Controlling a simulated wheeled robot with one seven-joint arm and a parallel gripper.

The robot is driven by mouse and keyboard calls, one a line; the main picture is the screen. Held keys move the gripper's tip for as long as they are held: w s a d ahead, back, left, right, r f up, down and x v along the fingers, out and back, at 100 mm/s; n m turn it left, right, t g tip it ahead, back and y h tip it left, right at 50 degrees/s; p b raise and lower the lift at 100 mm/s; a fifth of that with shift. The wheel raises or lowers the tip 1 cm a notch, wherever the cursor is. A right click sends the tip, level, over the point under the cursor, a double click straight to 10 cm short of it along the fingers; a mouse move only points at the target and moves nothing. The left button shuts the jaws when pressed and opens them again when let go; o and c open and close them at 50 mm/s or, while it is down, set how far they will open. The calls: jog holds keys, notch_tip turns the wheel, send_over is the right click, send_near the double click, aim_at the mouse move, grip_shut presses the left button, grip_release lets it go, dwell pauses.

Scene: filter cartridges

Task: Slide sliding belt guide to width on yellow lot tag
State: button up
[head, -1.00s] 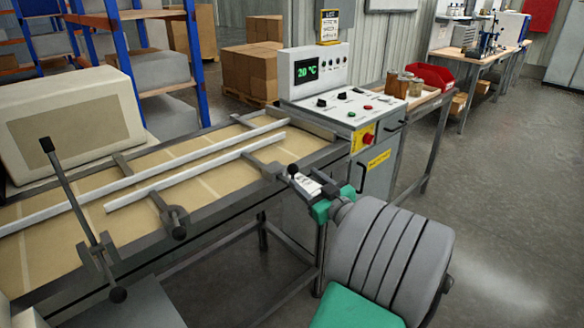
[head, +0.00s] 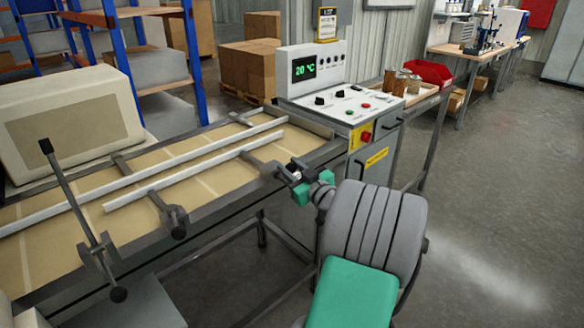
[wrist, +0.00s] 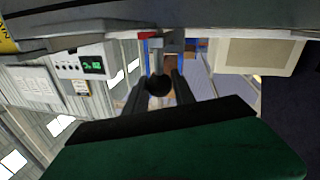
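The sliding belt guide is the near white rail (head: 195,172) lying along the tan belt, held by dark clamp brackets. Its right bracket (head: 262,167) reaches the near edge of the machine. A dark round knob (wrist: 159,86) shows between my fingers in the wrist view, with small gaps beside it. My gripper (head: 288,173) is at the machine's near edge by the right bracket, its fingers apart. Whether they touch the knob is unclear. The yellow lot tag (head: 327,24) stands above the control panel; its small print is unreadable here.
A second white rail (head: 150,170) runs parallel at the far side. A lever (head: 70,190) and another bracket knob (head: 178,232) stand at the left front.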

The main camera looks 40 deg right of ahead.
grip_shut()
dwell(0.9)
